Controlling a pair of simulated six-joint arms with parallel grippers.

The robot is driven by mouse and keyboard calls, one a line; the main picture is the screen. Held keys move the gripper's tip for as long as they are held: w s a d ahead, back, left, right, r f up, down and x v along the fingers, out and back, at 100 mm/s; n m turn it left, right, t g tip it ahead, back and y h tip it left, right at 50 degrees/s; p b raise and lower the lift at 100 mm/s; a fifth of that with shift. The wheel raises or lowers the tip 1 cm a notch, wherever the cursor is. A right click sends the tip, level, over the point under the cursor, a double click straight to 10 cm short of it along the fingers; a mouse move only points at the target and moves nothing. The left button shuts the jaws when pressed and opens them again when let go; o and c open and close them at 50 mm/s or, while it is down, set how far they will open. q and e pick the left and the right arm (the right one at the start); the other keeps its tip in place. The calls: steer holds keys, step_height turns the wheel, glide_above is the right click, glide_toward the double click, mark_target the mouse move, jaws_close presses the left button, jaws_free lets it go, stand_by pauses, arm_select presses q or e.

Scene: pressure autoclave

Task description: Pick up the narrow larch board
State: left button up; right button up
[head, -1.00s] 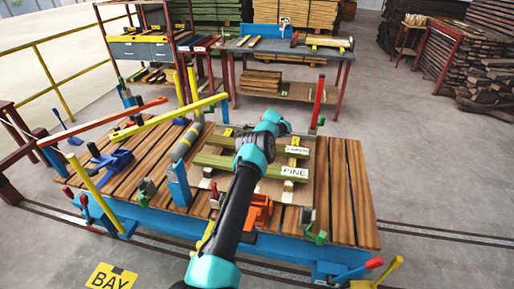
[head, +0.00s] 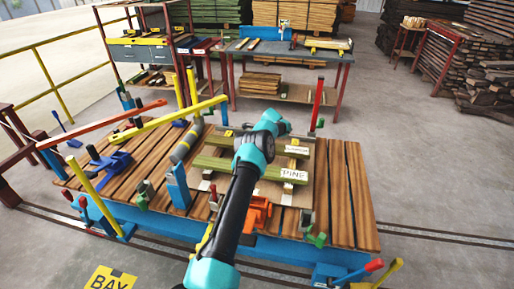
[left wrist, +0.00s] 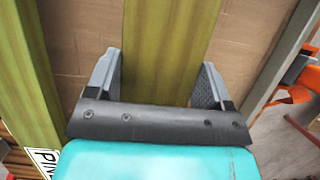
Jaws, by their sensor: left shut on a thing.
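Two green-tinted boards lie side by side on the bench. The nearer one (head: 270,172) carries a PINE label. The farther, narrow board (head: 221,141) has a label too small to read surely; it appears to be the larch board. In the left wrist view this board (left wrist: 168,35) runs between the jaws of my left gripper (left wrist: 160,75), one jaw along each edge, shut on it. The pine board (left wrist: 28,85) lies apart at the left there. In the head view my arm hides the gripper. My right gripper is not in view.
The slatted bench (head: 345,195) bears clamps, a blue block (head: 178,186) and an orange tool (head: 258,212) close to my arm. Long yellow and red bars rise at its left. A red upright (head: 317,103) stands behind the boards. The bench's right end is clear.

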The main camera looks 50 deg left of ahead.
arm_select(q)
step_height(320, 180, up, 2)
steer(key=shift+d+r, duration=0.1)
steer(key=s+d, duration=0.3)
steer(key=d, duration=0.1)
steer(key=s+d+r, duration=0.1)
steer(key=s+d, duration=0.6)
steer(key=d, duration=0.1)
steer(key=shift+s+r, duration=0.15)
steer(key=shift+s, duration=0.1)
